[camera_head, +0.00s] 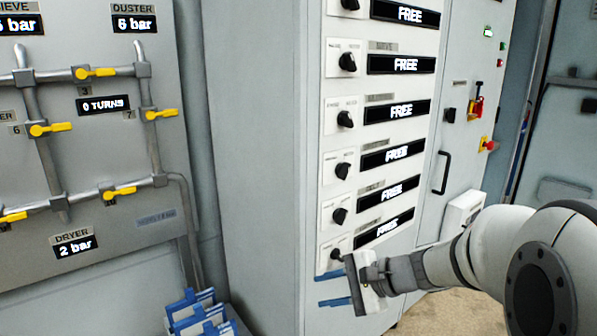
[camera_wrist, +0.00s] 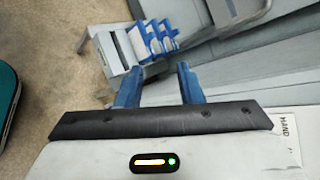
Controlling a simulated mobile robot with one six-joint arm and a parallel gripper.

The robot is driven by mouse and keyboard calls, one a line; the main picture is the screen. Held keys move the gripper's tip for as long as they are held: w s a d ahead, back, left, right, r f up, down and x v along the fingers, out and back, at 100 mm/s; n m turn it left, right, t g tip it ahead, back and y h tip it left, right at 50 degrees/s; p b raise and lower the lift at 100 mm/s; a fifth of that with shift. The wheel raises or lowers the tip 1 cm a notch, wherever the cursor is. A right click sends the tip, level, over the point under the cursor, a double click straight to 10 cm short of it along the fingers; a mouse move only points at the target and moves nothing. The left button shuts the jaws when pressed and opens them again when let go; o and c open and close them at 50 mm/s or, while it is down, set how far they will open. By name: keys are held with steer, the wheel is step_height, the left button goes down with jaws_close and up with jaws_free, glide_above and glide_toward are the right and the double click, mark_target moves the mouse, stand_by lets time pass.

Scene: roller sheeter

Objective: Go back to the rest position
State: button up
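My gripper (camera_head: 333,289) is at the lower middle of the head view, in front of the grey cabinet and just below its lowest black knob (camera_head: 335,255). Its two blue fingers stand apart with nothing between them. In the wrist view the gripper (camera_wrist: 159,86) also shows open and empty, with floor and grey metal beyond. My arm reaches in from the right of the head view. I cannot tell whether the fingers touch the cabinet.
The cabinet (camera_head: 255,150) bears a column of knobs beside displays (camera_head: 400,65) reading FREE. A pipe panel (camera_head: 110,215) with yellow valves stands at left. Blue parts (camera_head: 195,312) sit low between them, also in the wrist view (camera_wrist: 155,38). A door handle (camera_head: 442,172) projects at right.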

steer(key=s+d+r+n+g+h+p, duration=0.1)
steer(key=s+d+r+n+h+p, duration=0.3)
steer(key=s+r+p, duration=0.4)
steer(key=s+d+r+n+g+h+p, duration=0.1)
steer(key=s+d+r+n+h+p, duration=0.3)
steer(key=s+r+n+h+p, duration=0.2)
step_height(320, 180, up, 3)
steer(key=s+n+p, duration=0.1)
steer(key=s+p, duration=0.1)
steer(key=p, duration=0.1)
steer(key=shift+f+n+h+p, duration=0.15)
steer(key=shift+n+h+p, duration=0.2)
steer(key=shift+n+h, duration=0.05)
steer(key=shift+d, duration=0.1)
stand_by(0.5)
